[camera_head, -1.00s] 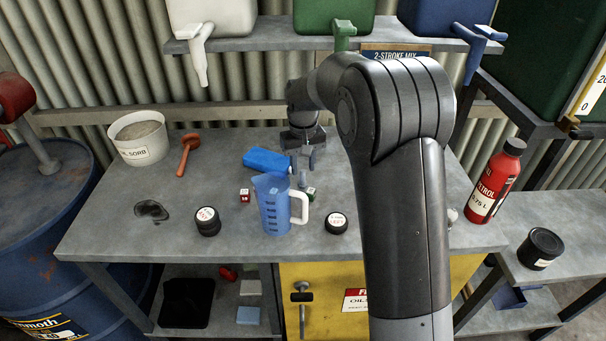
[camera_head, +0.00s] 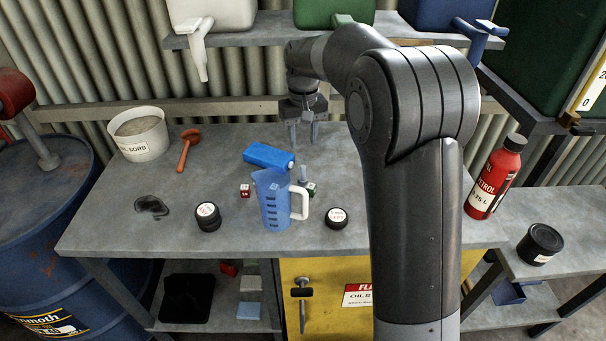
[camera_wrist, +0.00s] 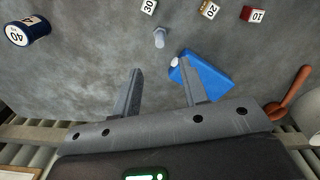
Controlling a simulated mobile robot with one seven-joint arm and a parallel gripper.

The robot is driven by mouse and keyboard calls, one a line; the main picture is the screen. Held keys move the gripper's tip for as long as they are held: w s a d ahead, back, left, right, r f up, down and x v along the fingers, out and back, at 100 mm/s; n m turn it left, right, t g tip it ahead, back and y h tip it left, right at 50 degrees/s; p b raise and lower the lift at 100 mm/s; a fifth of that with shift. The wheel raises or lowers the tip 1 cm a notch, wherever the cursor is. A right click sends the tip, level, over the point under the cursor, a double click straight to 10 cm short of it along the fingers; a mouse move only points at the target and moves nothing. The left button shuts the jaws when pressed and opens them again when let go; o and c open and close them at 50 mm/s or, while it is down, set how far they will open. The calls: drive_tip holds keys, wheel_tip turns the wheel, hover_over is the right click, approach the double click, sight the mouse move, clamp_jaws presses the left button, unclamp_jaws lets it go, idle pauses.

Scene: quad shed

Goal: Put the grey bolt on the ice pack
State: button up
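The grey bolt (camera_head: 303,175) stands upright on the bench behind the blue jug, next to its handle. It also shows in the wrist view (camera_wrist: 159,38), beyond my fingertips. The blue ice pack (camera_head: 268,156), with a white cap, lies flat on the bench left of and slightly behind the bolt. In the wrist view the ice pack (camera_wrist: 208,77) is partly hidden by my right-hand finger. My gripper (camera_head: 304,142) is open and empty, above the back of the bench and behind the bolt. Its spread fingers also show in the wrist view (camera_wrist: 162,70).
A blue measuring jug (camera_head: 275,208) stands in front of the bolt. Small numbered cubes (camera_head: 245,190) and dark round tins (camera_head: 208,217) lie nearby. A white tub (camera_head: 138,140) and an orange plunger-like tool (camera_head: 186,150) are left. A red bottle (camera_head: 495,180) stands right. Taps overhang behind.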

sight(303, 167)
drive_tip(key=f+t, duration=0.1)
drive_tip(key=f, duration=0.3)
drive_tip(key=f+t+y, duration=0.1)
drive_tip(key=f, duration=0.3)
drive_tip(key=f+t, duration=0.2)
drive_tip(key=f, duration=0.2)
drive_tip(key=shift+w+a+f, duration=0.1)
drive_tip(key=shift+w+f, duration=0.3)
clamp_jaws()
idle(0.4)
